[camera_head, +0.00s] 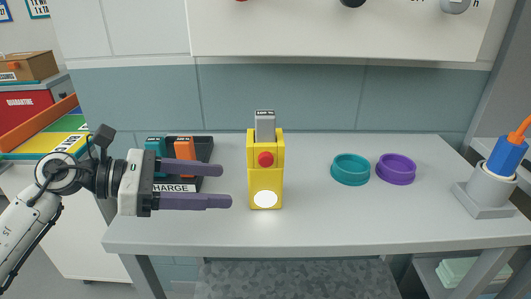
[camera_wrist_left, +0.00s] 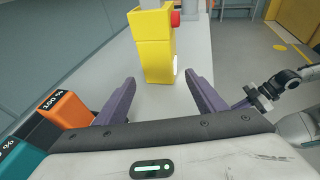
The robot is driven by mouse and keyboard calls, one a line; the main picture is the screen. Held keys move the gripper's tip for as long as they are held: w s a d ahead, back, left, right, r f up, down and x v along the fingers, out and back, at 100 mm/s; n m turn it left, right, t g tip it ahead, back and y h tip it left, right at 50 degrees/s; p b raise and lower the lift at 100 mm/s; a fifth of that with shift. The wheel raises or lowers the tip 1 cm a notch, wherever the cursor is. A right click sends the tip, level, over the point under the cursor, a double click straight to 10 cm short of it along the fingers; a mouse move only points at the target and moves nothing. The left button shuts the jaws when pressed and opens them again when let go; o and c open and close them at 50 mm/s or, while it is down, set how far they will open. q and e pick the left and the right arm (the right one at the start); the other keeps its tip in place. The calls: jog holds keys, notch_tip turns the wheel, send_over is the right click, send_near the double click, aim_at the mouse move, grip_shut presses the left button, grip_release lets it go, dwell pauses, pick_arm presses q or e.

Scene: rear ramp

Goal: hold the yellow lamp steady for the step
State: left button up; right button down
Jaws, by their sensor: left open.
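The yellow lamp (camera_head: 265,188) stands upright on the grey table in the head view. It has a red button on its front, a white round light low down and a grey block with a label on top. My left gripper (camera_head: 231,186) is open and points at the lamp from its left, with the fingertips a short gap away. In the left wrist view the yellow lamp (camera_wrist_left: 154,58) stands ahead, beyond the fingertips of my left gripper (camera_wrist_left: 160,88), and nothing is between the fingers. My right gripper shows at the right of the left wrist view (camera_wrist_left: 258,98), small; its jaws are unclear.
A black charge tray (camera_head: 204,152) with teal and orange blocks sits behind my left gripper. A teal ring (camera_head: 350,170) and a purple ring (camera_head: 396,170) lie right of the lamp. A grey holder (camera_head: 487,190) with a blue-and-orange item stands at the right end. The table front (camera_head: 320,225) is clear.

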aim_at(259, 186)
pick_arm(q)
jog(key=shift+w+d, duration=0.15)
jog(key=shift+w, duration=0.05)
jog(key=shift+d, duration=0.3)
jog(key=x, duration=0.7)
jog(key=shift+d+f, duration=0.25)
jog(key=shift+d, duration=0.1)
jog(key=shift+w+d+f, duration=0.15)
jog(key=shift+w+d, duration=0.05)
jog(key=shift+d, duration=0.35)
pick_arm(e)
jog(key=shift+s+f, duration=0.3)
jog(key=shift+s, duration=0.2)
pick_arm(q)
jog(key=c, duration=0.7)
pick_arm(e)
jog(key=shift+s, duration=0.1)
